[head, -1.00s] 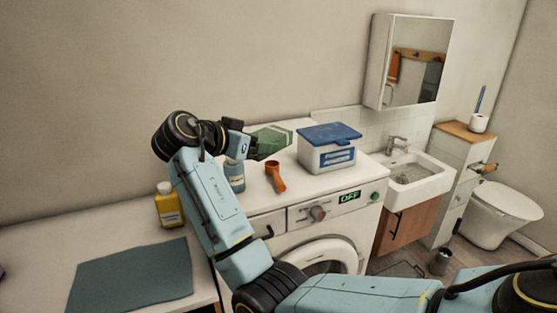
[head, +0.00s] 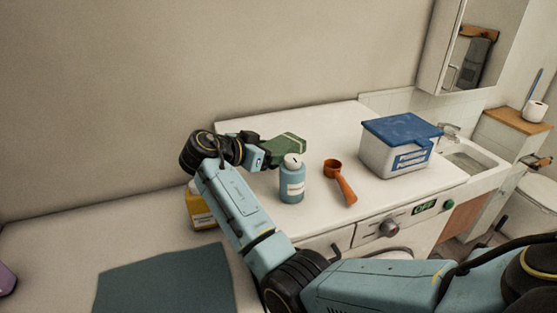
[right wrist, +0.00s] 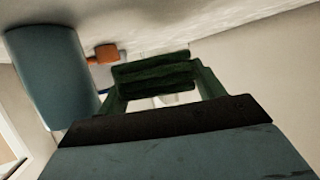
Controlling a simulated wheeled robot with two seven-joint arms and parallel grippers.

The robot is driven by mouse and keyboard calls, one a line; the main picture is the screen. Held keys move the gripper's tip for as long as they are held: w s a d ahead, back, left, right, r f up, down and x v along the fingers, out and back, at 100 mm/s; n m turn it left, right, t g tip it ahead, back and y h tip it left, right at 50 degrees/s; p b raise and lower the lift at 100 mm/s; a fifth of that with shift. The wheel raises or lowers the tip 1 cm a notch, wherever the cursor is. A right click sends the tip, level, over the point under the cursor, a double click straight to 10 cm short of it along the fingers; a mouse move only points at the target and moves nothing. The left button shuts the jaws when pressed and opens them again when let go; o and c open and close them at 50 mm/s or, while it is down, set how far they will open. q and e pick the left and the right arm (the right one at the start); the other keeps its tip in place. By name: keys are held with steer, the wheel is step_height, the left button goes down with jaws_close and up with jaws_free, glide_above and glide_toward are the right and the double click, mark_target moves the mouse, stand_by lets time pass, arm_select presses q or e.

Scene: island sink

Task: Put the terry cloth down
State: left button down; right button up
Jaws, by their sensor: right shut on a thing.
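The green terry cloth (head: 288,145) is a small folded piece above the back left part of the washing machine top (head: 325,120), just behind the blue bottle (head: 292,184). My right gripper (head: 272,152) is shut on it. In the right wrist view the cloth (right wrist: 155,72) shows as dark green folded layers at the fingertips. I cannot tell whether its underside touches the top. My left gripper is not in view.
An orange scoop (head: 341,180) and a blue-lidded powder box (head: 400,148) stand right of the bottle. A yellow bottle (head: 200,212) is partly hidden by my arm. A grey-blue mat (head: 165,280) lies on the left counter. White space is clear behind the scoop.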

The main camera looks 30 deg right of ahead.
mark_target(270, 174)
step_height(270, 174, down, 4)
steer(key=shift+w+f+p, duration=0.1)
steer(key=shift+p, duration=0.25)
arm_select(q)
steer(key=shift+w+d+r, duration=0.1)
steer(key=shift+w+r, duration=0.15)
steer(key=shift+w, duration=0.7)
arm_select(e)
steer(key=o, duration=1)
steer(key=shift+f, duration=0.1)
